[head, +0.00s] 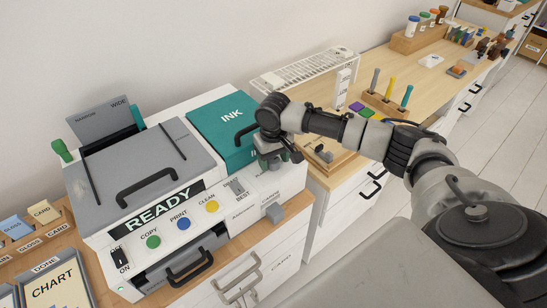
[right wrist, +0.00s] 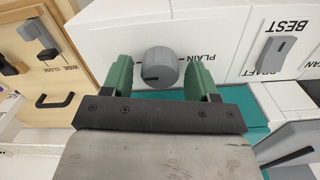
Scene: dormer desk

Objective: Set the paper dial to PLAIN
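The paper dial (right wrist: 162,66) is a round grey knob on the white printer's panel. In the right wrist view, which shows the panel upside down, it sits between my right gripper's two green fingers (right wrist: 159,78), with a gap on each side. The word PLAIN is printed just right of the dial there. A dark mark shows on the dial's lower left, on the side away from PLAIN. In the head view my right gripper (head: 275,157) is over the right end of the printer (head: 225,228) and hides the dial. My left gripper is not in view.
The DRAFT/BEST slider (right wrist: 278,48) is beside the dial. The teal INK box (head: 218,128) stands close behind my right gripper. A wooden pen holder (head: 385,103) stands on the desk to the right.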

